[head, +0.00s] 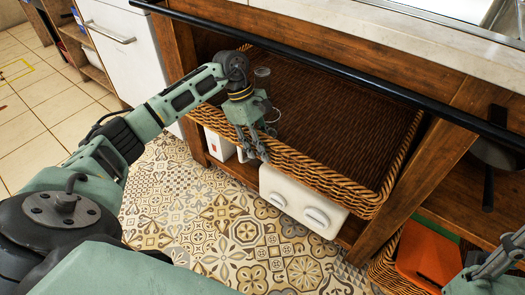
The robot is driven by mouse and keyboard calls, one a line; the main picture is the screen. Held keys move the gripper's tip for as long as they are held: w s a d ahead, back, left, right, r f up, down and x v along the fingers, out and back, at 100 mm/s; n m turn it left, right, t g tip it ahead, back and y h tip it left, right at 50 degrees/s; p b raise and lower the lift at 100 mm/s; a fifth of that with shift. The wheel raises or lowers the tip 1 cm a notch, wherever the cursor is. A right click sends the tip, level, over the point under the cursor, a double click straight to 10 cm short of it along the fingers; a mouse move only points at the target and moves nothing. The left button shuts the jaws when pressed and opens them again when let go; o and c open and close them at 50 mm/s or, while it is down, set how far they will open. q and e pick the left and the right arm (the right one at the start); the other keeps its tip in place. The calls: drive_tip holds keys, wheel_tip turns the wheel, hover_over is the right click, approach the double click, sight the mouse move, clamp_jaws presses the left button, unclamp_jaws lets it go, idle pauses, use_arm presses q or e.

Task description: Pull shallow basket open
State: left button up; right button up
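The shallow brown wicker basket (340,130) sits on the upper shelf of a wooden unit under the countertop. Its woven front rim runs diagonally and slightly overhangs the white item below. My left gripper (254,152) points down at the left part of this rim, with its dark fingers against or just in front of the weave. The rim is partly hidden behind it, and I cannot tell whether the fingers are closed on it. A small clear glass (262,77) stands at the basket's left side. My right gripper (497,262) is partly in view at the lower right edge, away from the basket.
A black rail (330,63) runs across above the basket. A white appliance with two knobs (300,200) sits on the shelf below. A lower right basket holds an orange item (428,258). Patterned floor (215,215) in front is clear. A white cabinet (125,50) stands left.

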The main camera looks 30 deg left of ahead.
use_arm(q)
drive_tip(key=shift+d+f, duration=0.15)
drive_tip(key=shift+f, duration=0.25)
clamp_jaws()
idle(0.4)
